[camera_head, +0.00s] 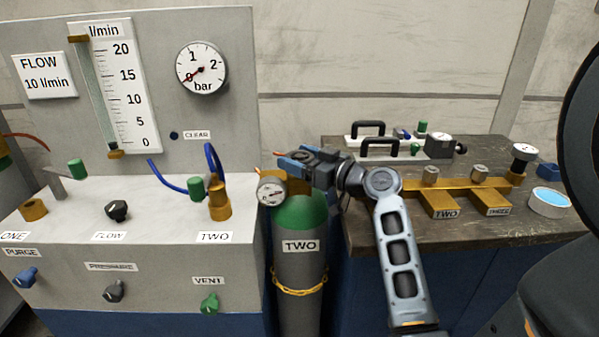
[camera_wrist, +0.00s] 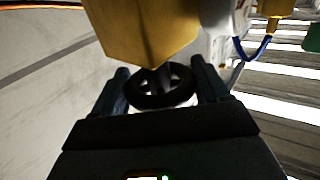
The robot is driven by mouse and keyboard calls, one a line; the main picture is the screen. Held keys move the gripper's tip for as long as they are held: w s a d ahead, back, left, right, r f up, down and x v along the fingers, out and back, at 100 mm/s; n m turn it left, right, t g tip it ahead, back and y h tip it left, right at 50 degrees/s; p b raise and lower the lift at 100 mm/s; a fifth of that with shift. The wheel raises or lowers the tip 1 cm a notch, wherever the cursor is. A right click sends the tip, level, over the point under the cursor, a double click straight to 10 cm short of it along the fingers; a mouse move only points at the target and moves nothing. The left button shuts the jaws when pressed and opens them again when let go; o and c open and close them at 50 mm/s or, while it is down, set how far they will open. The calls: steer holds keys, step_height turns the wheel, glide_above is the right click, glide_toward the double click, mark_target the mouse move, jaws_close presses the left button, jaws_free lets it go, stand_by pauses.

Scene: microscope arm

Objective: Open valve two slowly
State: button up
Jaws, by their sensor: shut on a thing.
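The grey gas cylinder (camera_head: 300,262) with a green shoulder is labelled TWO and stands upright between the panel and the bench. A brass valve body (camera_head: 297,186) with a round gauge (camera_head: 271,191) sits on top. In the wrist view a black handwheel (camera_wrist: 135,98) lies between the fingers, below the brass block (camera_wrist: 145,30). My gripper (camera_head: 293,161) is at the cylinder top, shut on the handwheel; it also shows in the wrist view (camera_wrist: 163,85). In the head view the gripper hides the handwheel.
The panel's bar gauge (camera_head: 202,68) has its needle near the low end. A flowmeter (camera_head: 126,85) stands beside it. Blue tubing (camera_head: 212,163) and the TWO port (camera_head: 219,207) are left of the cylinder. The bench (camera_head: 390,236) on the right holds brass fittings. A yellow chain (camera_head: 299,289) circles the cylinder.

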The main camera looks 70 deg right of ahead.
mark_target(300, 155)
steer(key=n+y+b, duration=0.2)
steer(key=y+b, duration=0.1)
steer(key=shift+d+f+t, duration=0.1)
steer(key=shift+f+t, duration=0.15)
steer(key=shift+t, duration=0.05)
steer(key=shift+r+n+y+b, duration=0.25)
steer(key=shift+n+y+b, duration=0.55)
steer(key=shift+y, duration=0.3)
steer(key=o, duration=1.1)
steer(key=shift+c, duration=0.2)
step_height(300, 155, up, 4)
steer(key=shift+r, duration=0.1)
steer(key=s+d+r, duration=0.5)
steer(key=s+r, duration=0.1)
steer(key=s, duration=0.4)
steer(key=shift+s+d+r, duration=0.15)
steer(key=shift+s+r, duration=0.05)
steer(key=shift+r, duration=0.2)
